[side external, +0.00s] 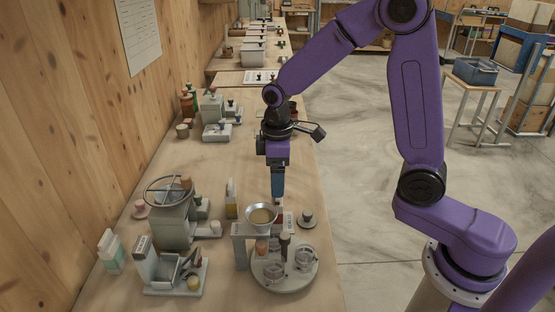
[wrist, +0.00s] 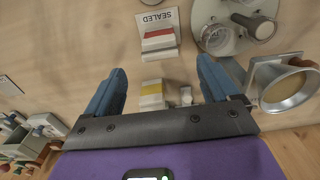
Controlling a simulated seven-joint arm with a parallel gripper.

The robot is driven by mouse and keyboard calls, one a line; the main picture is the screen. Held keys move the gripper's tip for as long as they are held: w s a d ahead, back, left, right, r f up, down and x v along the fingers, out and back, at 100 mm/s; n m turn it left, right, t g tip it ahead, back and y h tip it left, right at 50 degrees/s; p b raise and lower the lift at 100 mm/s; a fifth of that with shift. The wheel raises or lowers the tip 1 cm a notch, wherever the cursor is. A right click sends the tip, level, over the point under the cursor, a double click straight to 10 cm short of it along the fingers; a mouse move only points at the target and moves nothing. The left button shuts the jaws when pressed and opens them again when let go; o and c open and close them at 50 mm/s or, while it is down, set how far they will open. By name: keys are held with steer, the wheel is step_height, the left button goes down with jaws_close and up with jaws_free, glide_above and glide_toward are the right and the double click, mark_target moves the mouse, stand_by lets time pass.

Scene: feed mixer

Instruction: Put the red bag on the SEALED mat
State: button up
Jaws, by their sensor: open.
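The red bag (wrist: 159,40), pale with a red band, shows in the wrist view beyond my open fingertips. It adjoins and overlaps the printed end of the white SEALED mat (wrist: 153,17); I cannot tell how much of it rests on the mat. My gripper (wrist: 160,66) is open, with a blue finger on each side and nothing held. In the side external view my gripper (side external: 277,199) points down beside the funnel. A white printed card, likely the mat (side external: 290,221), is just below it there; the red bag is not clear in that view.
A yellow-banded bag (wrist: 152,95) lies between my fingers in the wrist view, apart from them. The metal funnel (wrist: 289,86) is close to my right finger. The round turntable (side external: 285,272) with clear jars is nearby. A grey grinder (side external: 173,228) stands left.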

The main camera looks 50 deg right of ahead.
steer(key=shift+r, duration=2.15)
steer(key=shift+s, duration=0.15)
steer(key=s+d+n, duration=0.3)
steer(key=s, duration=2.2)
steer(key=shift+s+d+r+n, duration=0.2)
steer(key=shift+n, duration=0.1)
